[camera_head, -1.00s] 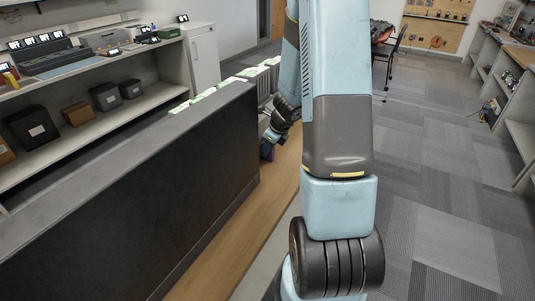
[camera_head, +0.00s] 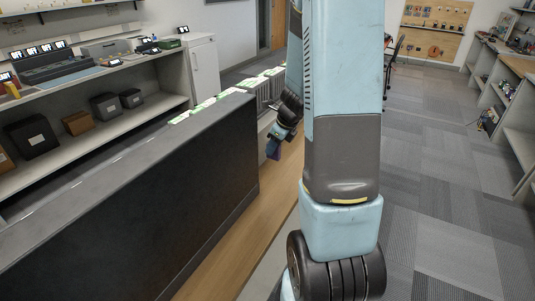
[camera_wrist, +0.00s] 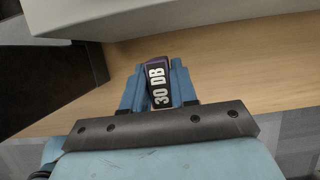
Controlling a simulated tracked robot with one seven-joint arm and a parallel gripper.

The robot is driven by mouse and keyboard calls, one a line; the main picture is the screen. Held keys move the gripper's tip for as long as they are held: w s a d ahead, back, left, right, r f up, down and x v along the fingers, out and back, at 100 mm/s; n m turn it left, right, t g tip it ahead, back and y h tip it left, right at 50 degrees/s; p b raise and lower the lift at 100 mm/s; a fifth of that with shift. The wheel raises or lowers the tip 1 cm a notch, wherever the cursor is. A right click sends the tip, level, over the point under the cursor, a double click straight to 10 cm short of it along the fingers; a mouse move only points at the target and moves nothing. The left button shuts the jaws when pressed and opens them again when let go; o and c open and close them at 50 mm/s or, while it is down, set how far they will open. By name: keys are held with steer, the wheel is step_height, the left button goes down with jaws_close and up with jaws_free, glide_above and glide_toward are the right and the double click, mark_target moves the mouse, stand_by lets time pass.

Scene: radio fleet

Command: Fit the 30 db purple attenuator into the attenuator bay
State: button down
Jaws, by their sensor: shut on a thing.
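The 30 dB attenuator (camera_wrist: 160,84) shows in the wrist view as a dark block with purple edges and a white "30 DB" label. My gripper (camera_wrist: 160,88) is shut on it, with a blue finger on each side. In the head view my gripper (camera_head: 275,143) hangs low beside the far end of the dark counter, and the purple attenuator (camera_head: 273,150) shows at its tip. The fingers hide the attenuator's sides. I cannot make out the attenuator bay in either view.
The long dark counter (camera_head: 130,195) runs along the left, with green-and-white cards (camera_head: 205,105) on its top. Shelves behind it hold dark boxes (camera_head: 32,137) and devices. Open carpet (camera_head: 450,200) lies to the right.

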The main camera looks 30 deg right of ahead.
steer(key=s+d+r, duration=0.3)
steer(key=s+r, duration=0.3)
steer(key=s, duration=0.4)
steer(key=shift+s+d, duration=0.15)
steer(key=shift+s, duration=0.05)
